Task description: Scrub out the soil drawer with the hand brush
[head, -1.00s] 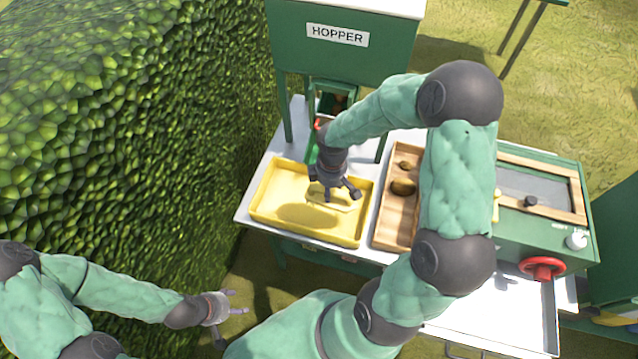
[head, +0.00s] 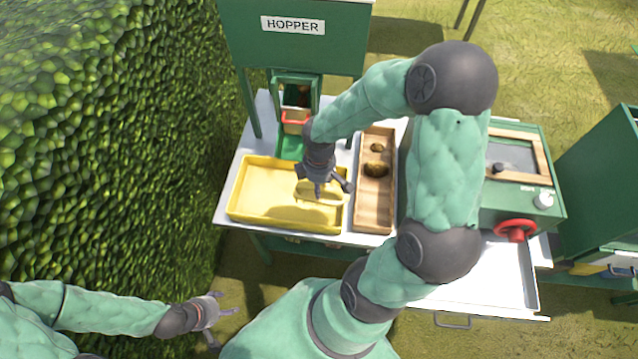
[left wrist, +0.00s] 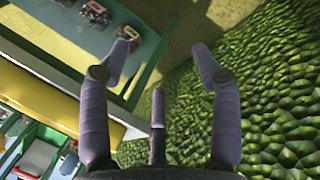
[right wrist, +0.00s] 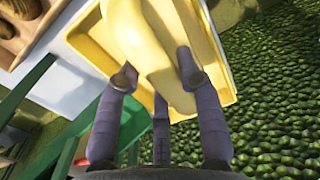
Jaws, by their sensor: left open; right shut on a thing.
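My right gripper (head: 324,184) is over the right part of a yellow tray (head: 260,214), pointing down. It is shut on a pale yellow thing (right wrist: 158,62), which the right wrist view shows between its fingers against the same-coloured tray. I cannot make out bristles or tell surely that it is the hand brush. My left gripper (head: 218,312) is open and empty, low at the left beside the hedge; the left wrist view shows its spread fingers (left wrist: 165,65). A white pulled-out drawer (head: 480,282) with a front handle, likely the soil drawer, is at the lower right, partly hidden by my right arm.
A wooden tray (head: 374,205) with round hollows stands right of the yellow tray. The green hopper (head: 292,50) rises behind, with a red-handled box (head: 295,118) below. A green unit with a red wheel (head: 515,229) stands right. A hedge (head: 110,130) closes the left side.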

